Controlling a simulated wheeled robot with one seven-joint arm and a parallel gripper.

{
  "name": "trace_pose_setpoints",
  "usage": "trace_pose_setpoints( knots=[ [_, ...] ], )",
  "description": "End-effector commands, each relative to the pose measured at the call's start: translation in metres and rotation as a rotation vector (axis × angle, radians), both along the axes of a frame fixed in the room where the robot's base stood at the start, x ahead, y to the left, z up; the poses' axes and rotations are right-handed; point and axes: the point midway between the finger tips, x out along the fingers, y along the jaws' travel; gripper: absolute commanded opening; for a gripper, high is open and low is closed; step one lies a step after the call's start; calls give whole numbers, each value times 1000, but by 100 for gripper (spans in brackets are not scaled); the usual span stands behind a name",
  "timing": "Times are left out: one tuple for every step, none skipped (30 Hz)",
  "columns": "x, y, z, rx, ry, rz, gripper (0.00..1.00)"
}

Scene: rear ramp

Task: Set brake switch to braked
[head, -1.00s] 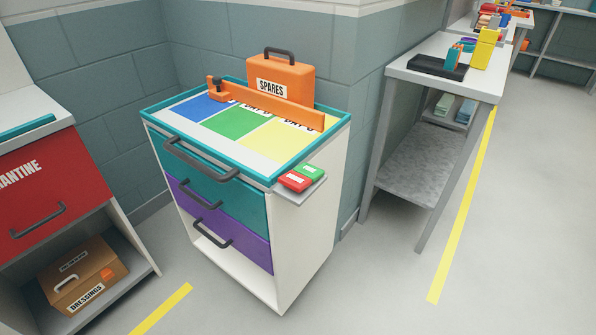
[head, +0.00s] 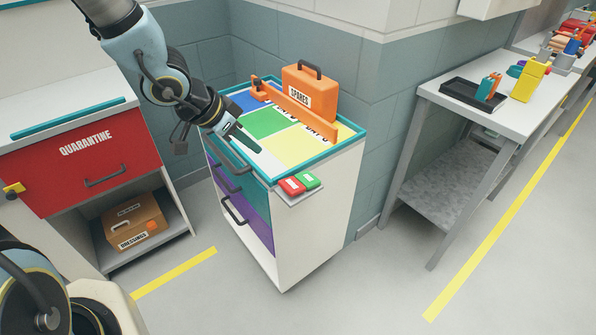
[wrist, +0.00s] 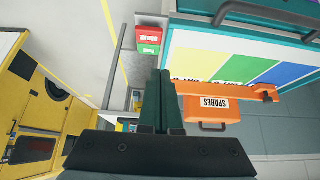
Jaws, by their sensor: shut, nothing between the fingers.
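The brake switch sits on a small grey shelf on the side of the white cart (head: 325,215). It has a red pad (head: 291,186) and a green pad (head: 308,180) side by side, each with a white label. In the wrist view the red pad (wrist: 147,35) and the green pad (wrist: 148,49) show beyond the fingertips, their labels too small to read surely. I cannot tell which pad is pressed. My gripper (head: 250,143) is shut and empty, above the cart's front edge, left of and higher than the switch. Its teal fingers (wrist: 159,76) touch neither pad.
An orange SPARES case (head: 309,92) and an orange rail (head: 292,108) stand on the cart's coloured top. A red QUARANTINE drawer cabinet (head: 85,165) is at left. A grey table (head: 475,112) is at right. The floor before the cart is clear.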

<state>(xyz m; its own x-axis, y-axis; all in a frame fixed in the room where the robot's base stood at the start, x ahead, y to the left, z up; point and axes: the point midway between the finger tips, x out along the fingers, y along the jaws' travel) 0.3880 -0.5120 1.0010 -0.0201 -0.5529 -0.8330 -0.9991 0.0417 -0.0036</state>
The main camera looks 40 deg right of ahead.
Motion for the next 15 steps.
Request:
trace_pose_setpoints(
  knots=[
    [-3,-2,1,-4,4,-11,0],
    [-4,-3,1,-6,5,-15,0],
    [-5,-4,1,-8,5,-18,0],
    [-5,-4,1,-8,5,-19,0],
    [-5,-4,1,-8,5,-19,0],
    [-5,-4,1,-8,5,-19,0],
    [-5,-4,1,-8,5,-19,0],
    [-5,-4,1,-8,5,-17,0],
    [-4,-4,1,-8,5,-17,0],
    [-4,-4,1,-8,5,-17,0],
    [-4,-4,1,-8,5,-17,0],
    [-4,-4,0,-7,4,-17,0],
    [-4,-4,-1,-7,4,-17,0],
    [-4,-5,-2,-7,4,-17,0],
    [-5,-6,-5,-7,4,-18,0]
  ],
)
